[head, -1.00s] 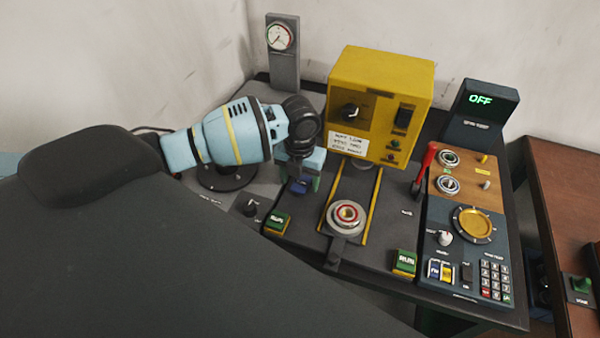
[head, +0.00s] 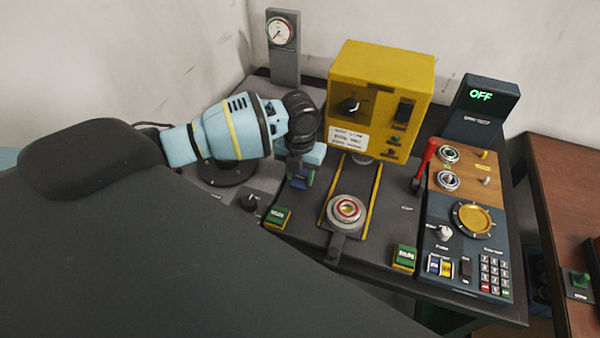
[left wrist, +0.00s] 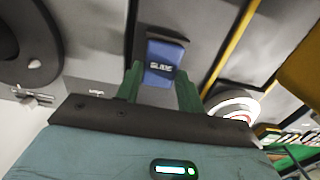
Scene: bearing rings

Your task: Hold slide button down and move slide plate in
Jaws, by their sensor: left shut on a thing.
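The blue slide button (left wrist: 162,62), marked SLIDE, stands on the dark bench left of the rails. My left gripper (head: 299,178) is over it, pointing down. In the left wrist view its green fingers (left wrist: 160,88) are on either side of the button, shut on it. In the head view the gripper hides part of the button. The slide plate (head: 338,245) is at the near end of the two yellow rails and carries a round fixture with a red-rimmed ring (head: 347,209). My right gripper is not in view.
The yellow machine (head: 380,100) stands at the far end of the rails. Green RUN buttons sit left (head: 277,217) and right (head: 404,257) of the rails. A red lever (head: 425,165) and control panel (head: 465,250) are to the right. The rails between plate and machine look clear.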

